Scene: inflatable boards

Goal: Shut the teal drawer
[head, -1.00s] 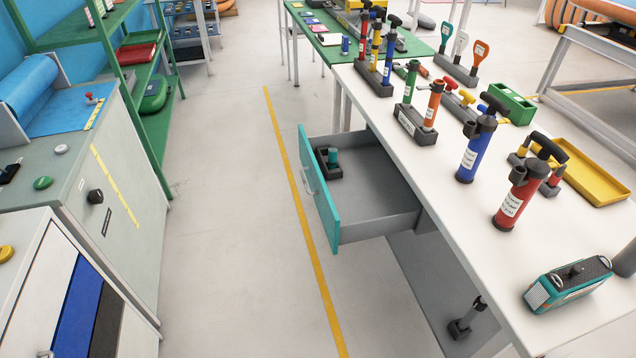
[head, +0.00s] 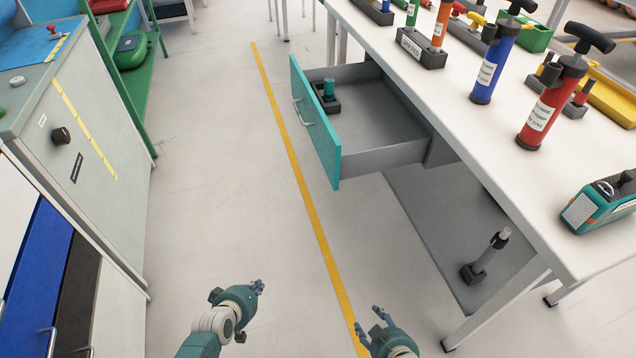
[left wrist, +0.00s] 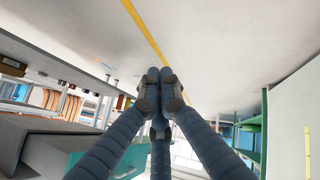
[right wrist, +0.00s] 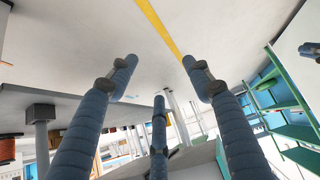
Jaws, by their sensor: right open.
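The teal drawer (head: 318,130) stands pulled out from under the left side of the white workbench (head: 480,150) in the head view. Its grey inside is open to view. A pale bar handle (head: 302,112) is on its front. A dark holder with a teal piece (head: 329,92) lies inside near the front. My left gripper (head: 260,288) is in front of the drawer, lower in the picture; its fingertips meet with nothing between them in the left wrist view (left wrist: 160,88). My right gripper (head: 377,318) is open and empty, also apart from the drawer; its fingers stand apart in the right wrist view (right wrist: 163,75).
The floor between drawer and left cabinet (head: 75,140) is clear, crossed by a yellow line (head: 300,200). A grey lower shelf (head: 440,220) holds a small pump (head: 487,257). Blue (head: 494,55) and red (head: 550,100) pumps stand on the bench.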

